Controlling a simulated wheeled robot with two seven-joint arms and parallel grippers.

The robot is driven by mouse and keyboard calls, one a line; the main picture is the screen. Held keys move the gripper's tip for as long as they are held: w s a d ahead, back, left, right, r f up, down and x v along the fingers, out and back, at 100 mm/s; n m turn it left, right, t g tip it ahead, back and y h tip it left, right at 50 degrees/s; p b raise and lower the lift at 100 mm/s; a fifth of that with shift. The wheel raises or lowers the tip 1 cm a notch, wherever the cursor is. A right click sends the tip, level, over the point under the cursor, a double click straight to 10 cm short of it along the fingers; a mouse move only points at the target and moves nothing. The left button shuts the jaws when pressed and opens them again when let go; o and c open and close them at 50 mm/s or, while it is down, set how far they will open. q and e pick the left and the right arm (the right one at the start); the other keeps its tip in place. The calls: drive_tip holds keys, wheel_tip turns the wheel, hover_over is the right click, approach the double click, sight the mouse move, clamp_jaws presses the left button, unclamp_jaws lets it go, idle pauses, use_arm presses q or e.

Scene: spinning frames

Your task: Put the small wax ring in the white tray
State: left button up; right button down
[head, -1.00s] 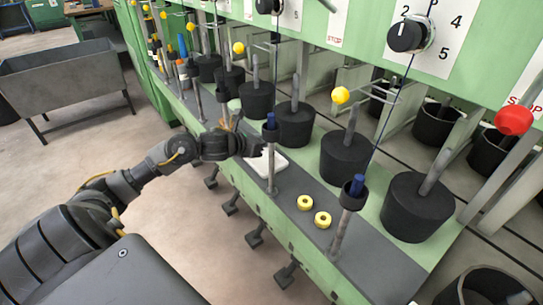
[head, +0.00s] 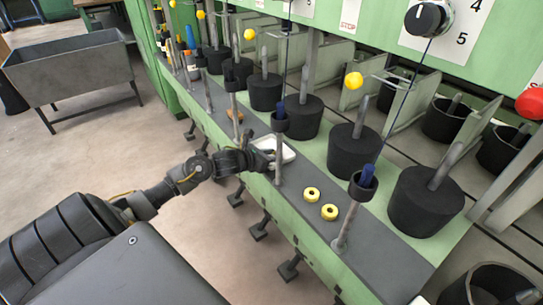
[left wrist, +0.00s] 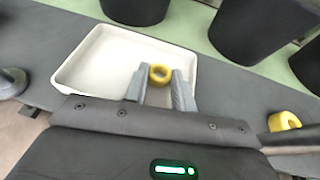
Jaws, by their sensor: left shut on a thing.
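The small yellow wax ring (left wrist: 159,75) is between the fingertips of my left gripper (left wrist: 160,84) in the left wrist view. The gripper is shut on it. The ring shows against the right part of the white tray (left wrist: 95,68); I cannot tell whether it touches the tray floor. In the head view my left gripper (head: 271,161) is at the near edge of the white tray (head: 288,152), and the held ring is hidden there. My right gripper is not in view.
Two other yellow rings (head: 311,194) (head: 329,212) lie on the grey ledge, right of the tray. An upright spindle (head: 279,150) with a blue top stands close to the gripper. Black pots (head: 303,117) line the back.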

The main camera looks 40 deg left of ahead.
use_arm(q)
drive_tip(key=shift+f, duration=0.1)
idle(0.3)
drive_tip(key=o, duration=0.6)
drive_tip(key=shift+o, duration=0.2)
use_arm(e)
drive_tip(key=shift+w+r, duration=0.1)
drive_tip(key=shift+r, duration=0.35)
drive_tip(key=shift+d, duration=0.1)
